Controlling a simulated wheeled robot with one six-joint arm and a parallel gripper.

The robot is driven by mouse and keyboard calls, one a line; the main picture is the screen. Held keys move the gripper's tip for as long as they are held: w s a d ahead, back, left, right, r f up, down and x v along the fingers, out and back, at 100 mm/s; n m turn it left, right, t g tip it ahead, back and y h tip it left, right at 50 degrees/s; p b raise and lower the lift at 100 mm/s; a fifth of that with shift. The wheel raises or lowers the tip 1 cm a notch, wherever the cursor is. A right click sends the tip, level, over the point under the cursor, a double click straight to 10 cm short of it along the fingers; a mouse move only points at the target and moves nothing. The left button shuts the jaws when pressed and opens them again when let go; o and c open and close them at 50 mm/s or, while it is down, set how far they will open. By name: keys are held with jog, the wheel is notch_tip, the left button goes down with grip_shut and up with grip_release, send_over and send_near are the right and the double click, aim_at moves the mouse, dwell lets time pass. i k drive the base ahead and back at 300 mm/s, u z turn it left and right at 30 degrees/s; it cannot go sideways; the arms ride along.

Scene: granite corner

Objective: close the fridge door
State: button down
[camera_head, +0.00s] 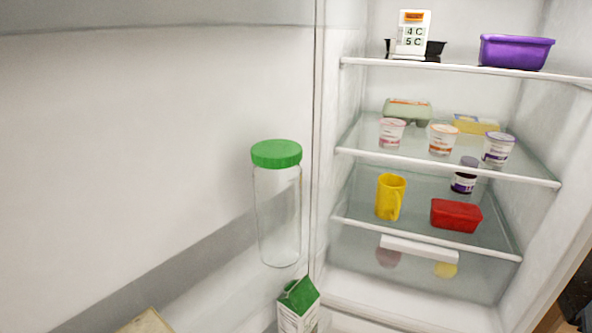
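The fridge door (150,130) stands open and fills the left half of the head view, with its white inner side showing. The fridge interior (345,110) is open to view on the right, with several shelves of food. The door's hinge side meets the fridge body near the middle of the view. The door's outer side, its free edge and any handle are out of view. My gripper is not in view.
A jar with a green lid (277,153) and a green-topped carton (298,305) are at the door's inner side. A purple tub (515,52), a yellow mug (390,196) and a red tub (456,215) stand on the shelves. A dark object (577,295) shows outside, lower right.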

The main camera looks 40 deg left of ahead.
aim_at(130, 130)
jog(key=k, duration=0.5)
jog(key=z, duration=1.7)
jog(key=k, duration=2.45)
jog(key=u, duration=1.75)
